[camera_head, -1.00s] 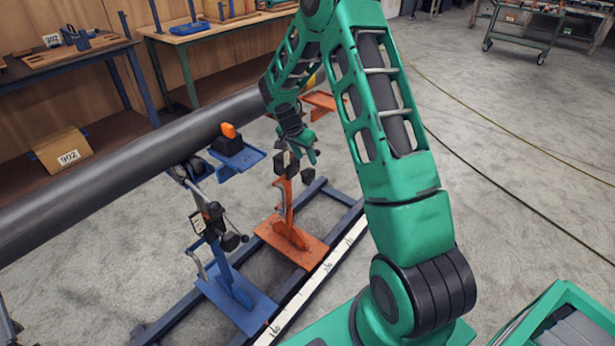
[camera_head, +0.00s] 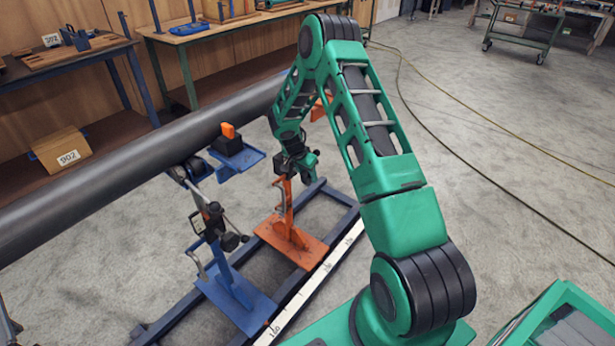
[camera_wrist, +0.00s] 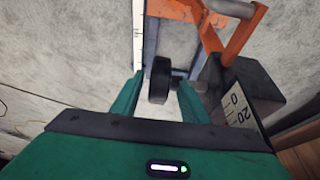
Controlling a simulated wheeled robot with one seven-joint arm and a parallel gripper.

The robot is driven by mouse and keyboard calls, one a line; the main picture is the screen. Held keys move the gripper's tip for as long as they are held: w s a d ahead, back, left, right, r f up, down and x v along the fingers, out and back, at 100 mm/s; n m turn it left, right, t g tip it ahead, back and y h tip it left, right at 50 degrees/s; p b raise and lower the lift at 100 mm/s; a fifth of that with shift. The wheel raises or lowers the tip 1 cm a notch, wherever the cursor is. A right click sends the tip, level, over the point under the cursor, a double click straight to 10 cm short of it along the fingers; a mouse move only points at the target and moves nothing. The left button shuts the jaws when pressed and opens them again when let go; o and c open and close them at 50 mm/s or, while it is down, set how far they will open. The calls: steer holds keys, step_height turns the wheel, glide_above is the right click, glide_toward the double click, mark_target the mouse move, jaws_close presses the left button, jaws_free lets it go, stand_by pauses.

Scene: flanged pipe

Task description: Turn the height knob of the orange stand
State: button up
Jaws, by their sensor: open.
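The orange stand (camera_head: 287,215) stands upright on its flat base in the head view, beyond the blue stand. Its orange frame (camera_wrist: 190,12) also shows at the top of the wrist view. In the wrist view a round black knob (camera_wrist: 159,80) appears between the two green fingers of my gripper (camera_wrist: 158,92). The fingers are open, with a small gap visible on each side of the knob. In the head view my gripper (camera_head: 303,168) is at the upper part of the orange stand, and the knob cannot be made out there.
A blue stand (camera_head: 232,285) stands nearer on the same rails, beside a white scale strip (camera_head: 310,285). A long dark pipe (camera_head: 110,168) runs above at the left. In the wrist view a dark block with a numbered label (camera_wrist: 240,108) sits close on the right.

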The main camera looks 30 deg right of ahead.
steer(key=shift+d+f, duration=0.1)
steer(key=shift+f, duration=0.2)
steer(key=shift+c, duration=0.6)
jaws_close()
steer(key=shift+w+d+g+y, duration=0.15)
steer(key=shift+g+y, duration=0.25)
steer(key=shift+y, duration=0.8)
steer(key=shift+g+y, duration=0.4)
steer(key=shift+y, duration=0.8)
steer(key=shift+o, duration=0.4)
jaws_free()
steer(key=shift+w, duration=0.1)
steer(key=shift+o, duration=0.2)
